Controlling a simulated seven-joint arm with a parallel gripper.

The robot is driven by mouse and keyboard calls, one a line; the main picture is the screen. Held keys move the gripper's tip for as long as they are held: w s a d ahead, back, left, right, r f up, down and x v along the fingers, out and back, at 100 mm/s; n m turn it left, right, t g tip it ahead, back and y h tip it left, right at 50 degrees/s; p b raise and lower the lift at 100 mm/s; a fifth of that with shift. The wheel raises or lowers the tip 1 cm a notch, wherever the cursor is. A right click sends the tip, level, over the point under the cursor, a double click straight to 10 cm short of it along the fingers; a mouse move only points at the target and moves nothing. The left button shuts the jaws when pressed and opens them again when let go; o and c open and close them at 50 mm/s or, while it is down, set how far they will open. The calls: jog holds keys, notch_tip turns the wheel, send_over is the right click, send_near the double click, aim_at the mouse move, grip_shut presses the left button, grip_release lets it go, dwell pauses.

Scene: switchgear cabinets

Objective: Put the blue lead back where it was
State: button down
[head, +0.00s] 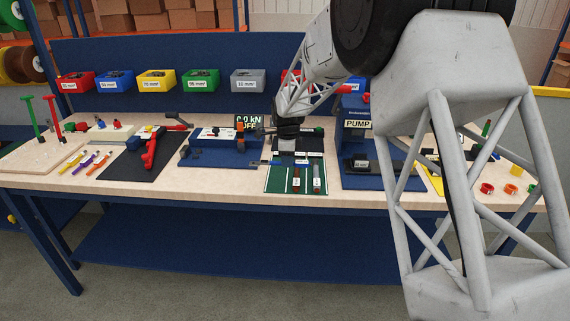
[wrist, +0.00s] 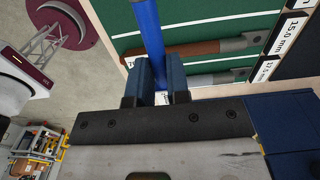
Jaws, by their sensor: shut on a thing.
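In the wrist view a blue lead (wrist: 147,32) runs from the top edge down between the two fingers of my gripper (wrist: 155,75), which is shut on it. The lead passes over a green board (wrist: 195,12) with white lines. A brown lead with a grey lug (wrist: 190,47) lies on the board just beyond the fingers, and a second grey lug (wrist: 215,78) lies nearer.
Size labels (wrist: 290,30) line the board's edge in the wrist view. In the head view a blue press with a display (head: 215,155) stands left of the board, and a blue PUMP unit (head: 358,150) stands right. A black mat with a red-handled tool (head: 150,150) lies farther left.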

jog(key=shift+w+a+f, duration=0.1)
jog(key=shift+w+a, duration=0.15)
jog(key=shift+w, duration=0.7)
jog(key=shift+w+a+f, duration=0.1)
jog(key=shift+w+a, duration=0.15)
jog(key=shift+w, duration=0.7)
jog(key=shift+f, duration=1.75)
jog(key=shift+f, duration=0.3)
jog(key=c, duration=1.1)
grip_release()
jog(key=shift+r, duration=0.15)
notch_tip(320, 180, up, 12)
jog(key=shift+r, duration=0.15)
jog(key=shift+s+d+r, duration=0.1)
jog(key=shift+s, duration=0.05)
